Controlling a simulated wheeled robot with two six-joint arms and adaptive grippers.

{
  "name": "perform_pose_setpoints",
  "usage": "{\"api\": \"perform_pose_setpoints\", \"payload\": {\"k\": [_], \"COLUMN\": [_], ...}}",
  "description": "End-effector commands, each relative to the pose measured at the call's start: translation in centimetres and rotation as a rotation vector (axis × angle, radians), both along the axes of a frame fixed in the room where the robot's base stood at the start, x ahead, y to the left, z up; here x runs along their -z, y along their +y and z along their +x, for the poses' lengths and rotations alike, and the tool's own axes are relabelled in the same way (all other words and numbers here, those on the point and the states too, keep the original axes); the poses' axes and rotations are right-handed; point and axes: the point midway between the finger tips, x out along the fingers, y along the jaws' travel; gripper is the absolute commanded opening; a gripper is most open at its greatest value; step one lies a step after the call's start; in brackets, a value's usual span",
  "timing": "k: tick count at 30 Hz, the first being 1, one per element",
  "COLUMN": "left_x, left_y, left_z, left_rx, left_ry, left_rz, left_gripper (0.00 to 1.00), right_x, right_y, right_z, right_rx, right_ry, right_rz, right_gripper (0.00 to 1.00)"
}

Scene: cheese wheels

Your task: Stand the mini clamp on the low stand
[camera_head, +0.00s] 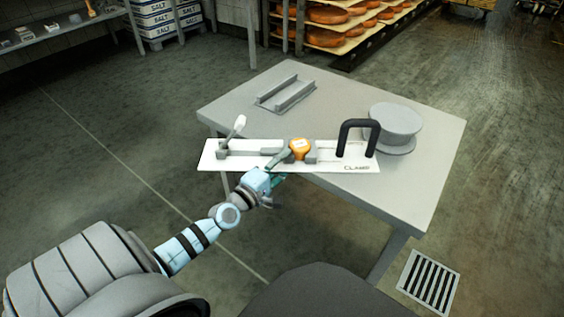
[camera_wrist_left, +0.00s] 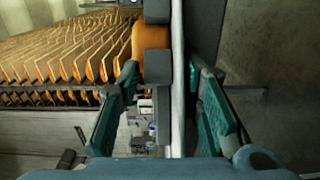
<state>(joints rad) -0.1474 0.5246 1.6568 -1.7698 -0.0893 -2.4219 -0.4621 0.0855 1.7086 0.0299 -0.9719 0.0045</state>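The mini clamp is a long white board (camera_head: 237,162) marked "CLAMP", with a white-tipped lever, grey blocks, an orange knob and a black handle on top. It lies roughly level across the table's near edge, its left end past the edge. The wrist view shows the board edge-on (camera_wrist_left: 177,120) between the fingers (camera_wrist_left: 168,85). The low stand looks to be the grey piece with two raised rails (camera_head: 285,91) at the table's back left, empty. My right gripper is out of view.
A round grey block (camera_head: 396,121) stands on the table (camera_head: 420,185), behind the black handle. The table is bare between the rails and the round block, and at the near right. Cheese shelves (camera_head: 345,38) stand behind. A floor drain (camera_head: 428,283) lies at right.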

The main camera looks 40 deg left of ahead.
Motion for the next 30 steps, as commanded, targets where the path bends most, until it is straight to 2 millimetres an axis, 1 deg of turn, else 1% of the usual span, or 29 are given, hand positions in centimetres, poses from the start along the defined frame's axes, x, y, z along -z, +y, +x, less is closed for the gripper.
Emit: {"api": "perform_pose_setpoints", "payload": {"k": [10, 14, 17, 24, 27, 30], "left_x": [-0.1, 0.0, -0.1, -0.1, -0.2, -0.1], "left_y": [0.0, 0.0, -0.1, -0.2, -0.3, -0.2], "left_z": [0.0, -0.9, -2.5, -8.2, -10.2, -11.5], "left_rx": [0.000, 0.000, 0.001, 0.002, 0.002, -0.003], "left_ry": [-0.001, 0.001, 0.003, 0.004, 0.003, 0.002], "left_rz": [-0.001, 0.000, 0.000, 0.000, 0.000, -0.013], "left_gripper": [0.46, 0.46, 0.46, 0.46, 0.46, 0.46], "right_x": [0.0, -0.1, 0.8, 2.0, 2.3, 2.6], "right_y": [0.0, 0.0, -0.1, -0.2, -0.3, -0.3], "right_z": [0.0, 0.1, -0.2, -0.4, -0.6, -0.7], "right_rx": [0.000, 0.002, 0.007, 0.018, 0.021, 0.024], "right_ry": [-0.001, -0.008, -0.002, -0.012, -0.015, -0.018], "right_rz": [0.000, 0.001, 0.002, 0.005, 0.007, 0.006], "right_gripper": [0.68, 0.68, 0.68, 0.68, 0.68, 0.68]}}
